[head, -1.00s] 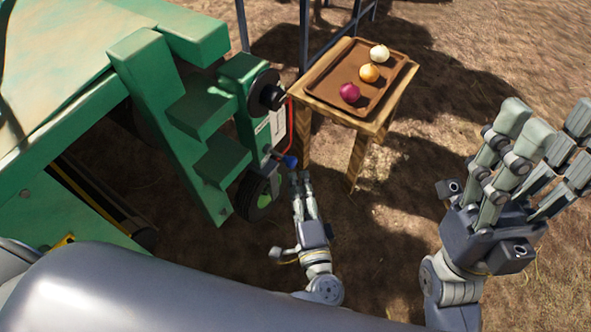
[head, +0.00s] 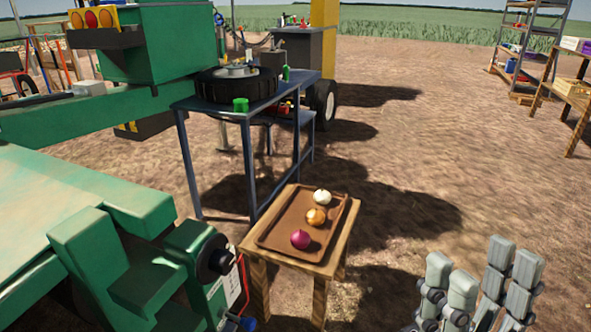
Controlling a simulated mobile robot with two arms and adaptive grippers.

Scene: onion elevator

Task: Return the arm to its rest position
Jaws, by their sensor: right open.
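My right gripper (head: 478,285) is at the lower right, in front of and to the right of the small wooden table (head: 345,240). Its grey fingers point up and stand apart, with nothing between them. Its palm and arm are cut off by the bottom edge. My left gripper is not in view. On the table a brown tray (head: 278,238) holds a white onion (head: 322,198), a yellow onion (head: 316,217) and a red onion (head: 300,239) in a row.
A green machine (head: 110,262) with stepped blocks and a black knob (head: 215,257) fills the lower left. A blue metal workbench (head: 246,110) with a tire stands behind the table. Shelves (head: 528,45) and a crate stand (head: 568,95) are far right. Bare ground between is open.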

